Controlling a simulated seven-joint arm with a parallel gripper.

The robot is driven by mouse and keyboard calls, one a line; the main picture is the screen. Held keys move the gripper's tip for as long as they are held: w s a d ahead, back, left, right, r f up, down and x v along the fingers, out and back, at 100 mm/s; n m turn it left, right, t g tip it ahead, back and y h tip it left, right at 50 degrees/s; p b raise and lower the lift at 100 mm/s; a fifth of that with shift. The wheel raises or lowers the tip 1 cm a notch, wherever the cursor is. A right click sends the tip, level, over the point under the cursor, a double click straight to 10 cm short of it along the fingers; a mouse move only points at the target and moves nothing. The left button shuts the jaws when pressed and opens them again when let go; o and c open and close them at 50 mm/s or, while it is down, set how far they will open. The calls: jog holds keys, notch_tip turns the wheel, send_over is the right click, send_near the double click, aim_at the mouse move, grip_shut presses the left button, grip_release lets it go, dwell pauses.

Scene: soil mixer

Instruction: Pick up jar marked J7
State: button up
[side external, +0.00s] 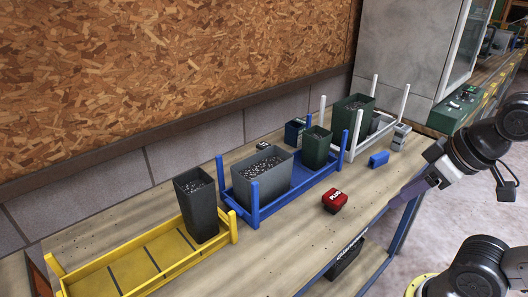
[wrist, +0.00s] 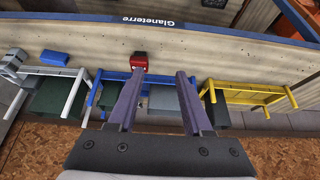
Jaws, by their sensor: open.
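No J7 mark is legible in either view, so I cannot tell which container is the jar. Soil-filled containers stand in a row: a tall dark grey one (side external: 203,212) at the yellow rack, a wide grey one (side external: 262,185) and a green one (side external: 317,148) in the blue rack, and a larger green one (side external: 350,118) in the white rack.
A yellow rack (side external: 62,270), blue rack (side external: 227,190) and white rack (side external: 351,143) line the table. A red block marked PLUG (side external: 334,201) and a blue block (side external: 379,159) lie near the front edge. Bare tabletop (side external: 270,245) lies in front.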

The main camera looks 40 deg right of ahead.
dwell(0.4)
jog(key=o, duration=0.6)
